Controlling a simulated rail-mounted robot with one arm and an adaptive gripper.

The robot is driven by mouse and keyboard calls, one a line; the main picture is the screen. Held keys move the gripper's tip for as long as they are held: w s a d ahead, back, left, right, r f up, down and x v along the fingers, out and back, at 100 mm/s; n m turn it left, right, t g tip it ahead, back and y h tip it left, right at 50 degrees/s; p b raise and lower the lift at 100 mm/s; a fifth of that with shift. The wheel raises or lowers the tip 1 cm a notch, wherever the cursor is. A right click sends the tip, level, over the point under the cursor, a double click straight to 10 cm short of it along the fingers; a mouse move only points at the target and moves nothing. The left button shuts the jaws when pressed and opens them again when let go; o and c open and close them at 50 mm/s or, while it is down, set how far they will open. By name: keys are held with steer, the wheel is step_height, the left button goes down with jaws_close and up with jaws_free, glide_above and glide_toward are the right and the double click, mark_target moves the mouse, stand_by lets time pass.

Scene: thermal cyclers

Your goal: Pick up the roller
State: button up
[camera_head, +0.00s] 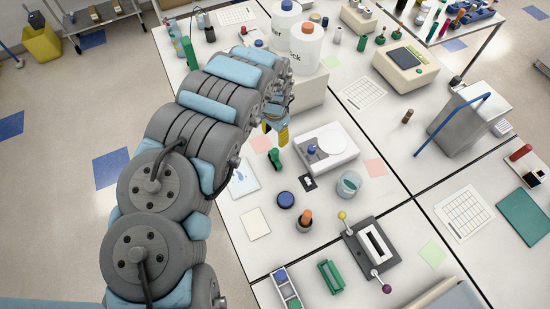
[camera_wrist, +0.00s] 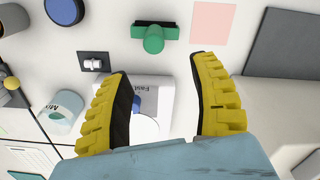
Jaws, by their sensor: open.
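A green object (camera_head: 275,157) that looks like the roller stands on the white bench, in front of my gripper in the head view. In the wrist view it shows as a green cylinder (camera_wrist: 154,40) with a dark green bar across its top end. My gripper (camera_wrist: 161,64) has two yellow ribbed fingers, spread apart with nothing held between them. The roller lies just beyond the fingertips at the top of the wrist view, apart from them. In the head view my gripper (camera_head: 277,131) is partly hidden behind my arm.
A white device (camera_head: 326,149) stands right of the roller and shows between my fingers. A small black card (camera_head: 308,182), a blue disc (camera_head: 285,199) and a glass beaker (camera_head: 349,184) are nearby. A pink note (camera_wrist: 213,23) lies flat beside the roller. White bottles (camera_head: 304,47) stand behind.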

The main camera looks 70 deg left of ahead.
mark_target(275, 151)
steer(key=shift+d+f, duration=0.1)
steer(key=shift+f, duration=1.95)
steer(key=shift+f+p, duration=0.3)
steer(key=shift+s+d+f+p, duration=0.1)
steer(key=shift+d+f+p, duration=0.1)
steer(key=shift+f, duration=0.4)
steer(key=shift+s+d+f+p, duration=0.1)
steer(key=shift+f+p, duration=0.1)
steer(key=shift+f, duration=0.45)
steer(key=shift+d+f+p, duration=0.1)
steer(key=shift+f+p, duration=0.1)
steer(key=shift+f, duration=1.35)
steer(key=shift+c, duration=0.3)
jaws_close()
